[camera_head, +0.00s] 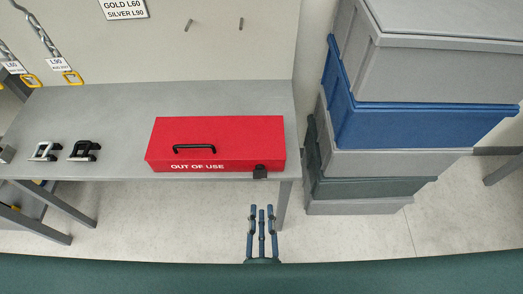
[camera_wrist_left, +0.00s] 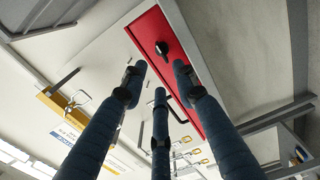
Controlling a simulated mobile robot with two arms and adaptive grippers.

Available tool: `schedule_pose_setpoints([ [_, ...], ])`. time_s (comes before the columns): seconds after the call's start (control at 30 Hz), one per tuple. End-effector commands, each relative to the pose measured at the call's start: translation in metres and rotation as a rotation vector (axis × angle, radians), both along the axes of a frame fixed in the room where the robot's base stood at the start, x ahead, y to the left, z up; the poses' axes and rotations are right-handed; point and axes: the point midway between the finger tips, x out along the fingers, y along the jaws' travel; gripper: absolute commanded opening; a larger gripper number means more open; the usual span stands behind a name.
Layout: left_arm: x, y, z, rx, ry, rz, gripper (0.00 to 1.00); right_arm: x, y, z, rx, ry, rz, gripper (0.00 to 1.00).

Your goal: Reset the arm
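My left gripper (camera_head: 262,212) shows at the bottom centre of the head view, its three dark blue fingers pointing up the picture. The fingers are spread apart with nothing between them. It is in front of the grey table, apart from it. The left wrist view shows the same open fingers (camera_wrist_left: 156,80) up close, with the red box (camera_wrist_left: 150,35) beyond them. My right gripper is in neither view.
Stacked grey and blue crates (camera_head: 425,126) stand right of the table. Floor between table and gripper is clear.

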Motion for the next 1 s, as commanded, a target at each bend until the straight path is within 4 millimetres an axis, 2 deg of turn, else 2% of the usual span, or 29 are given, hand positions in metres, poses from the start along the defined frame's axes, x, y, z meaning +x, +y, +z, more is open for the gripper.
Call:
schedule_pose_setpoints([
  [0.17, 0.000, 0.000, 0.000, -0.001, 0.001, 0.000, 0.29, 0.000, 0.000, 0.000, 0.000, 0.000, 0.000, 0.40],
  [0.27, 0.001, 0.006, -0.010, -0.029, 0.029, 0.013, 0.29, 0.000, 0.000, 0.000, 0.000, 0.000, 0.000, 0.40],
  [0.37, 0.001, 0.027, -0.042, -0.135, 0.119, 0.063, 0.29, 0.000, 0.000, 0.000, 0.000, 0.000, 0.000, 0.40],
  [0.47, -0.007, 0.062, -0.096, -0.332, 0.258, 0.174, 0.29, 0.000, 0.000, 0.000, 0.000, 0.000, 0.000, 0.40],
  [0.53, -0.020, 0.092, -0.139, -0.512, 0.361, 0.294, 0.29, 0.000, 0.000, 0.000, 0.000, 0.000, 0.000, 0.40],
  [0.6, -0.040, 0.120, -0.181, -0.711, 0.443, 0.443, 0.29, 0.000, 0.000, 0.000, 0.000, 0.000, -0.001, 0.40],
  [0.67, -0.061, 0.144, -0.215, -0.893, 0.493, 0.594, 0.29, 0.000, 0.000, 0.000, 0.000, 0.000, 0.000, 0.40],
  [0.7, -0.078, 0.159, -0.236, -1.023, 0.514, 0.708, 0.29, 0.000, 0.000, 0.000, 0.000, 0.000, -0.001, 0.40],
  [0.77, -0.107, 0.179, -0.267, -1.230, 0.519, 0.902, 0.29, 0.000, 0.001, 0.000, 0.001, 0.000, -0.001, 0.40],
  [0.8, -0.128, 0.191, -0.286, -1.381, 0.500, 1.049, 0.29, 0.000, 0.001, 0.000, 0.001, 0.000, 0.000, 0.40],
  [0.87, -0.162, 0.206, -0.311, -1.621, 0.423, 1.296, 0.29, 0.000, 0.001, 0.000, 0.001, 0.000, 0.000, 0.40],
  [0.93, -0.197, 0.217, -0.334, -1.893, 0.257, 1.587, 0.29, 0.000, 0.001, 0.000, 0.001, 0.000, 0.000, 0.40],
  [1.0, -0.227, 0.222, -0.350, -2.146, 0.000, 1.868, 0.29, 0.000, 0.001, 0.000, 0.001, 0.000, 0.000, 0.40],
])
